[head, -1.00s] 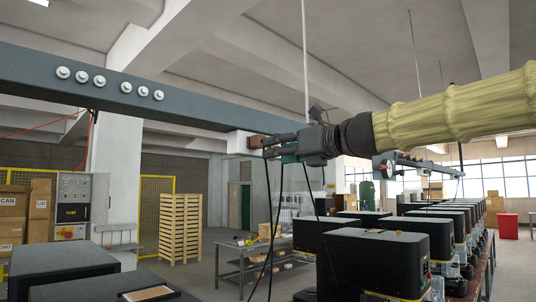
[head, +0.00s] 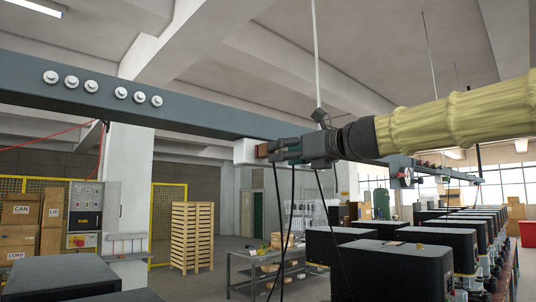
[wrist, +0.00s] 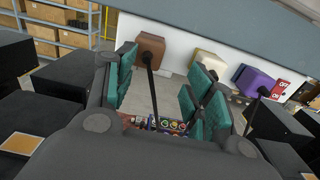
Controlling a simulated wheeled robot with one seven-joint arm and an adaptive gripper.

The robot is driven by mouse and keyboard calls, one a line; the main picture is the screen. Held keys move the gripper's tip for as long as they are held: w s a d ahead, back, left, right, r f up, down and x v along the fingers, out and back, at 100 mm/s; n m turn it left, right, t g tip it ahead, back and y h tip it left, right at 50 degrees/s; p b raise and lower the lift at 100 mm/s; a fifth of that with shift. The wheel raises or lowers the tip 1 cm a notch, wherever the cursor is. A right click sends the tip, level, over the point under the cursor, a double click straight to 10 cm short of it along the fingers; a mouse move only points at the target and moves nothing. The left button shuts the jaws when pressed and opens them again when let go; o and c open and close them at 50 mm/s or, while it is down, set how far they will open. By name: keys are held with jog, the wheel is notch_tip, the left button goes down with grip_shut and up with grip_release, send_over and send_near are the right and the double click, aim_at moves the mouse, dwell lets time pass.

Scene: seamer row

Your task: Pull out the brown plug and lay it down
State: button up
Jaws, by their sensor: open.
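The brown plug (wrist: 150,48) sits against a white socket panel (wrist: 180,56) in the wrist view, with a black cable hanging from it. In the head view the brown plug (head: 262,151) shows at the end of a white box (head: 245,152) under the overhead beam. My gripper (wrist: 160,88) is open, with teal pads on its fingers. The left finger is close to the plug's left edge; the right fingers lie to its right, in front of a cream plug (wrist: 208,66). In the head view my gripper (head: 275,150) points at the plug; contact cannot be told.
A purple plug (wrist: 254,81) and a red switch (wrist: 281,87) are further right on the panel. The grey beam (head: 195,117) runs just above. Black machines (head: 390,270) stand below, and a grey worktable (head: 270,270) stands behind.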

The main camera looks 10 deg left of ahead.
aim_at(268, 151)
jog(key=x, duration=0.3)
jog(key=s+x, duration=0.1)
jog(key=x, duration=0.1)
jog(key=shift+a+r, duration=0.3)
jog(key=shift+a, duration=0.05)
jog(key=shift+s+a+r, duration=0.1)
jog(key=shift+s+r, duration=0.25)
jog(key=shift+s, duration=0.1)
jog(key=shift+w+f, duration=0.2)
jog(key=shift+w, duration=0.15)
jog(key=shift+s+r, duration=0.15)
jog(key=shift+s, duration=0.1)
jog(key=shift+w, duration=0.1)
jog(key=shift+w, duration=0.1)
jog(key=shift+b, duration=0.7)
